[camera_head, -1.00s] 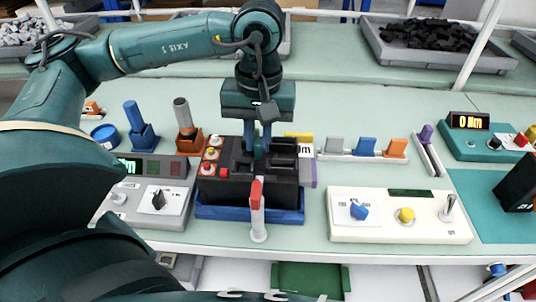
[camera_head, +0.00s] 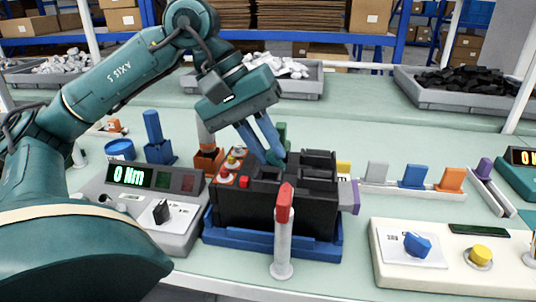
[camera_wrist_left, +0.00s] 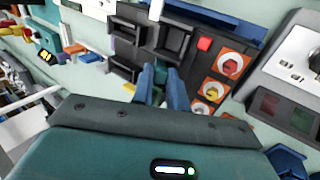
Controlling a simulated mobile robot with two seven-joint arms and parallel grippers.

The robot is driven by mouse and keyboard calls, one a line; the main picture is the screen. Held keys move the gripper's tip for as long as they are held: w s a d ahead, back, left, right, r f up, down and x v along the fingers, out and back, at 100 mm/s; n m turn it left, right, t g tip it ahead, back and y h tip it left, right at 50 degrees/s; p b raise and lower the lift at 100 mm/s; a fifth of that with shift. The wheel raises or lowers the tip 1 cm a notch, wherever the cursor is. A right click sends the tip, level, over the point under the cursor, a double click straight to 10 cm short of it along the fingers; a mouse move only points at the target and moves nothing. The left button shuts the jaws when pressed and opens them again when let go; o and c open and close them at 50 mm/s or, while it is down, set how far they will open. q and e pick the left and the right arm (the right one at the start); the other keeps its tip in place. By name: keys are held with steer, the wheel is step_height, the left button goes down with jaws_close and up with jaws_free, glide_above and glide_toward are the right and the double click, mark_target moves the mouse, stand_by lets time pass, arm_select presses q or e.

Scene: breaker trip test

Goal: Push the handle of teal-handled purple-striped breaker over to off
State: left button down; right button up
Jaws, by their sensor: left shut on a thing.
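The black breaker (camera_head: 258,207) sits in a blue tray (camera_head: 225,235) on the bench, with a purple strip (camera_head: 349,196) at its right end. Its teal handle (camera_head: 277,159) shows at my fingertips, on the top near the middle. My left gripper (camera_head: 272,158) leans in from the upper left, its blue fingers shut on the teal handle. In the left wrist view, teal (camera_wrist_left: 160,76) shows between the fingers, among black slots. The fingers hide most of the handle. My right gripper is not in view.
A white post with a red top (camera_head: 284,205) stands right in front of the breaker. A grey meter box (camera_head: 155,195) is at left, and a white panel with knobs (camera_head: 450,260) at right. Upright blue (camera_head: 156,135) and orange-based (camera_head: 207,145) holders stand behind.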

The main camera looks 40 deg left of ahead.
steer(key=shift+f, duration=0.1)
arm_select(q)
steer(key=c, duration=1.7)
jaws_free()
